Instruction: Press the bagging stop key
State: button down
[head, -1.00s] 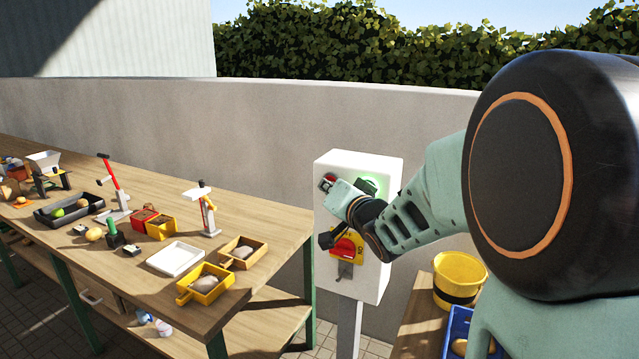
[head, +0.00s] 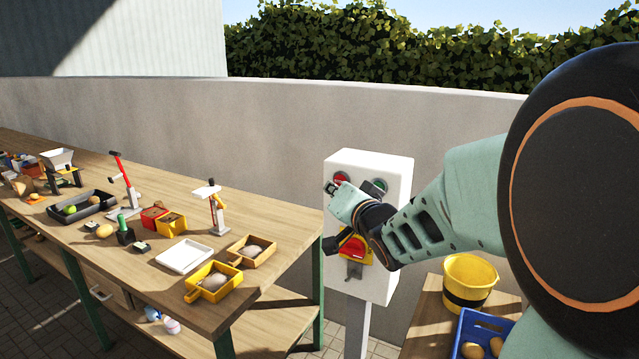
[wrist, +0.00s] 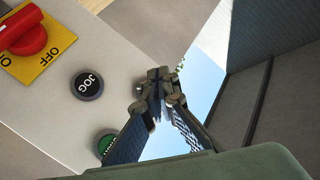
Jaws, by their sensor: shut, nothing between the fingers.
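A white control box (head: 394,170) stands on a post. Its red key (head: 341,177) is at the upper left of the face and its green key (head: 380,186) at the upper right, dark and unlit. No label on the red key can be read. My gripper (head: 331,188) is shut and empty, with its fingertips at the red key's lower left edge; I cannot tell if they touch it. In the wrist view, the closed fingers (wrist: 158,82) hide the red key. A black JOG key (wrist: 87,85) and part of the green key (wrist: 107,144) show there.
A red rotary switch on a yellow OFF plate (wrist: 25,45) is on the same face, below my wrist in the head view. A wooden workbench (head: 270,215) with trays stands left. A yellow bucket (head: 468,272) and blue crate (head: 478,324) are at lower right.

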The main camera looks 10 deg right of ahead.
jog(key=s+a, duration=0.1)
jog(key=s+a+b, duration=0.1)
jog(key=s, duration=0.1)
jog(key=shift+s+a+r, duration=0.1)
jog(key=shift+s+a, duration=0.15)
jog(key=shift+a, duration=0.05)
jog(key=shift+r, duration=0.1)
dwell(0.5)
